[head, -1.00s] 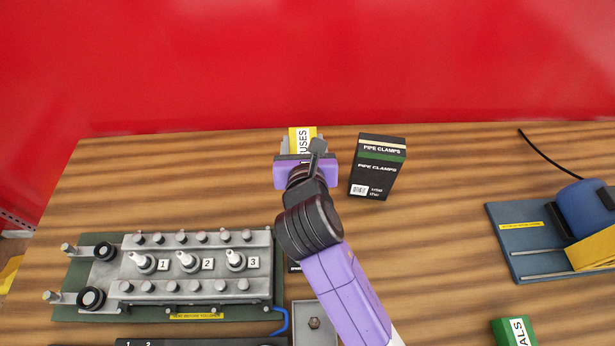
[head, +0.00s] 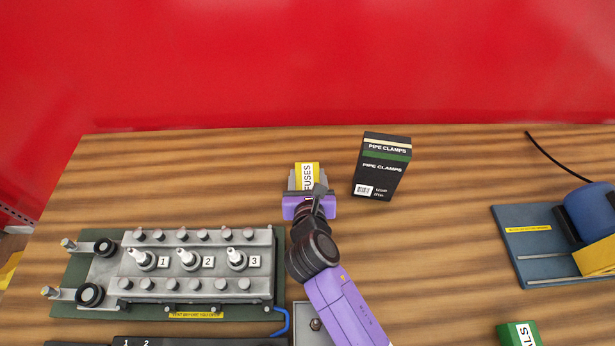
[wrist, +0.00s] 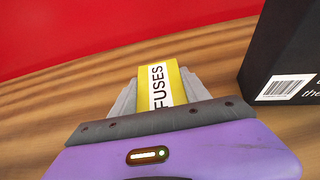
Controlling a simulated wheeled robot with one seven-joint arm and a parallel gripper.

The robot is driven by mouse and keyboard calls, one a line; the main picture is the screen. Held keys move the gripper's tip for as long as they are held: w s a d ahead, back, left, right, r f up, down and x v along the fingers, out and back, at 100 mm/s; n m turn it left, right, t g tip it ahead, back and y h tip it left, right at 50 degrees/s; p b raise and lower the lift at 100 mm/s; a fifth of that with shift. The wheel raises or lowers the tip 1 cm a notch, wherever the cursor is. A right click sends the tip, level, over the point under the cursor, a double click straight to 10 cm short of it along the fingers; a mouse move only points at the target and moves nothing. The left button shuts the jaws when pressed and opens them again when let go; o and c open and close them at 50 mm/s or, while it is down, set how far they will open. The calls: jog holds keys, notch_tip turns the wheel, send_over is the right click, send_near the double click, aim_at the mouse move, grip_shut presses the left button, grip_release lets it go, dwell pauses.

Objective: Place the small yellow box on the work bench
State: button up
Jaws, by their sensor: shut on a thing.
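The small yellow box (head: 307,175), labelled FUSES, is between the fingers of my gripper (head: 305,182) in the head view. In the wrist view the yellow box (wrist: 160,88) shows between the two grey fingers, and my gripper (wrist: 163,95) is shut on it. The box's lower part is hidden by my gripper, and I cannot tell whether it touches the wood. The wooden work bench (head: 220,185) lies below and around it.
A black pipe clamps box (head: 382,168) stands close to the right of my gripper. An engine trainer (head: 170,270) is at the front left. A blue plate with a motor (head: 530,240) is at the right. A green box (head: 518,334) is at the front right.

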jog(key=shift+f, duration=0.1)
jog(key=o, duration=1.5)
jog(key=shift+c, duration=0.2)
jog(key=shift+r, duration=0.25)
jog(key=shift+s, duration=0.35)
jog(key=v, duration=1.1)
jog(key=shift+s+r, duration=0.1)
jog(key=shift+r, duration=0.05)
